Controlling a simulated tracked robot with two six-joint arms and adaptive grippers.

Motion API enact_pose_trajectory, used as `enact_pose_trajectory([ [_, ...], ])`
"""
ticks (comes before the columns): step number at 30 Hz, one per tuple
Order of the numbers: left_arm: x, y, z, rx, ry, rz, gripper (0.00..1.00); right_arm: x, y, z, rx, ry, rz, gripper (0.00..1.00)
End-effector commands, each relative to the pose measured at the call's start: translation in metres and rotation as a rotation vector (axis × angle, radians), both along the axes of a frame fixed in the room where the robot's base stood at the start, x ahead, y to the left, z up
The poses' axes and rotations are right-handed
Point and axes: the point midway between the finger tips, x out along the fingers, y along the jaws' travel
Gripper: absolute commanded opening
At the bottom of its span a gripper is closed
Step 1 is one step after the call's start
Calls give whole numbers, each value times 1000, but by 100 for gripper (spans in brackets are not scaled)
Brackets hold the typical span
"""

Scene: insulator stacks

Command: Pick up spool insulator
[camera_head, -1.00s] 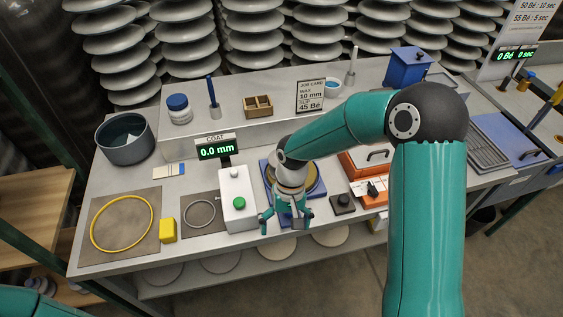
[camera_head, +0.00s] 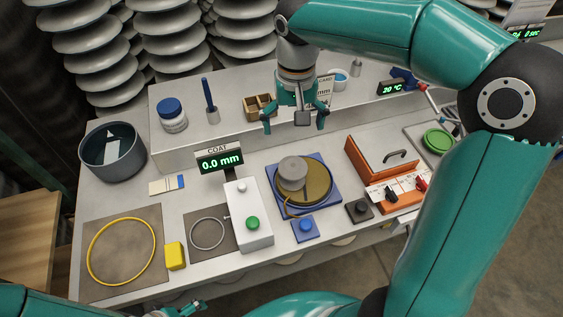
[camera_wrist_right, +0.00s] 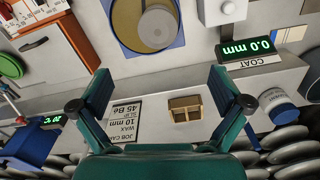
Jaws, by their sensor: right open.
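No object is plainly marked as the spool insulator. A grey round piece (camera_head: 292,172) sits on the brass-coloured disc of a turntable (camera_head: 318,188) with a blue base; it could be the spool, but I cannot tell. It also shows at the top of the right wrist view (camera_wrist_right: 158,26). My right gripper (camera_head: 294,127) is open and empty, in front of the raised shelf and behind the turntable in the picture. In the wrist view its two fingers (camera_wrist_right: 160,92) stand wide apart with nothing between them. My left gripper (camera_head: 188,307) shows only partly at the bottom edge.
A small wooden box (camera_head: 258,107), a white jar with a blue lid (camera_head: 172,115) and a card (camera_wrist_right: 127,122) stand on the shelf. A white coating unit (camera_head: 247,215) and an orange box (camera_head: 380,165) flank the turntable. A dark pot (camera_head: 112,152) stands left.

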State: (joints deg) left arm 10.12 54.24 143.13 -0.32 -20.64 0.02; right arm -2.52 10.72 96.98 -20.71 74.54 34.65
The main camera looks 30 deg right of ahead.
Motion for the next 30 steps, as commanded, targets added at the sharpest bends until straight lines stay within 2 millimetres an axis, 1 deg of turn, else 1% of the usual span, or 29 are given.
enact_pose_trajectory([
  [2,0,0,0,0,1,0,100,0,0,-2,-2,-4,1,100],
  [5,-1,0,0,0,1,0,100,1,2,-14,-3,-1,8,100],
  [15,-1,0,1,0,1,0,100,5,6,-85,-2,1,20,100],
  [18,0,0,2,0,1,0,100,5,7,-100,-2,-1,21,100],
  [21,0,0,2,0,1,0,100,6,7,-109,-2,-2,22,100],
  [26,0,0,4,0,1,0,100,6,6,-116,-2,-4,21,100],
  [30,0,0,11,0,1,0,100,7,2,-132,-1,0,20,100],
])
